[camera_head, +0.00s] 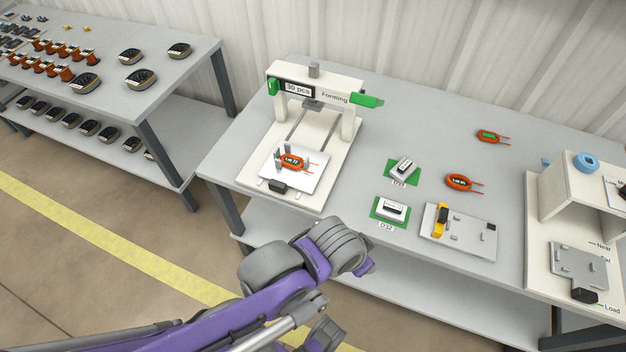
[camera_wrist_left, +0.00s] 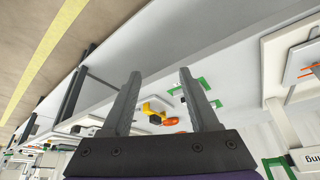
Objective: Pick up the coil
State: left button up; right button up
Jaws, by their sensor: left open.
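An orange coil (camera_head: 291,162) with a dark label and wire leads lies on the white plate of the forming press (camera_head: 330,150). A second orange coil (camera_head: 459,183) lies on the grey table, right of the middle. A third, green-centred orange coil (camera_head: 489,136) lies farther back. My left gripper (camera_wrist_left: 158,75) is open and empty in the left wrist view, with an orange coil (camera_wrist_left: 170,121) showing beyond its fingers. In the head view my purple arm reaches the table's front edge; its fingers cannot be made out. My right gripper is not in view.
White blocks on green mats (camera_head: 403,168) (camera_head: 390,210) and a grey fixture with a yellow clamp (camera_head: 441,218) stand mid-table. A white stand (camera_head: 545,215) with a blue ring (camera_head: 587,162) is at the right. The back centre of the table is clear.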

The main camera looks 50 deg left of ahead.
aim_at(295, 162)
jog(key=l+u, duration=0.1)
jog(key=u, duration=1.95)
jog(key=z, duration=2.45)
jog(key=u, duration=2.45)
jog(key=i+z, duration=0.3)
jog(key=i, duration=0.35)
